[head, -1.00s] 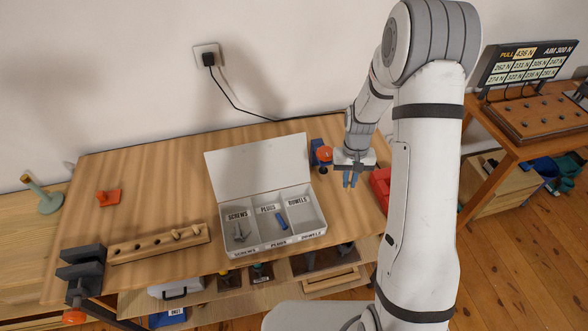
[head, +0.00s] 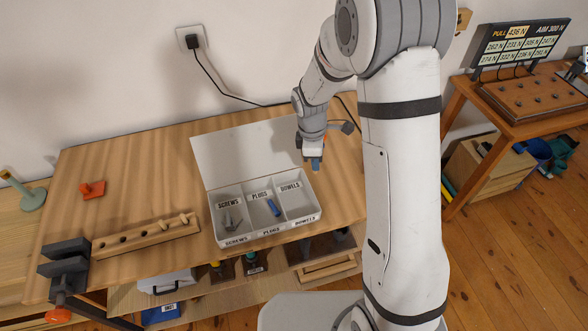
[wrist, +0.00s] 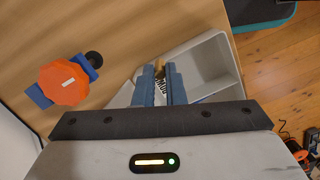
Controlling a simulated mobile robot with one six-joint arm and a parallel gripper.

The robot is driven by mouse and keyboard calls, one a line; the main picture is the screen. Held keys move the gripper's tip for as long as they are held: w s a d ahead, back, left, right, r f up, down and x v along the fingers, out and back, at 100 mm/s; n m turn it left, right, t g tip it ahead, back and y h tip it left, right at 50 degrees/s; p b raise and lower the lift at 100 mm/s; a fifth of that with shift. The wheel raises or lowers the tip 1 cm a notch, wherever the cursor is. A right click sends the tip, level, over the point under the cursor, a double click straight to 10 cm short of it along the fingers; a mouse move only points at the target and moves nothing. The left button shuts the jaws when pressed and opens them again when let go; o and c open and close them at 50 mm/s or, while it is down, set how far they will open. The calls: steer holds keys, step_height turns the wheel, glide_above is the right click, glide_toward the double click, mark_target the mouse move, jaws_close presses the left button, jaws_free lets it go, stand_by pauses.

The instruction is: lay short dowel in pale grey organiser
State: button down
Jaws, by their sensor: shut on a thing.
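The pale grey organiser (head: 262,238) stands on the wooden bench with its lid up. Its compartments are labelled screws, plugs and dowels. The dowels compartment (head: 297,203), on the right, looks empty in the head view. The organiser's white walls (wrist: 222,50) show just beyond the fingertips.
A screw (head: 229,217) and a blue plug (head: 273,207) lie in the other compartments. An orange knob (wrist: 64,82) on a blue body is beside the gripper. A wooden peg rack (head: 145,240) and dark vise (head: 66,262) stand left. The bench behind the rack is mostly clear.

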steer(key=s+a+n+t+b, duration=0.1)
steer(key=a+n, duration=0.5)
steer(key=n, duration=0.7)
steer(key=shift+s+r+y+b, duration=0.3)
steer(key=shift+s+y+b, duration=0.15)
steer(key=shift+b, duration=0.55)
steer(key=shift+a, duration=0.1)
steer(key=shift+f+b, duration=2.55)
steer(key=shift+f, duration=1.6)
steer(key=shift+s+d+f+t+y+b, duration=0.1)
steer(key=shift+s+f+t+y+b, duration=0.15)
steer(key=shift+t+b, duration=0.95)
steer(key=shift+s+d+f+t+y+b, duration=0.1)
steer(key=shift+s+t+b, duration=0.25)
steer(key=shift+b, duration=1.7)
steer(key=shift+s+d+f+t+y+b, duration=0.2)
steer(key=shift+t+b, duration=0.5)
steer(key=shift+b, duration=1.75)
steer(key=shift+s+f+t+y+b, duration=0.15)
steer(key=shift+s+t+b, duration=0.4)
steer(key=shift+b, duration=1.9)
steer(key=shift+s+d+t+y+b, duration=0.2)
steer(key=shift+t+b, duration=0.6)
steer(key=shift+b, duration=1.65)
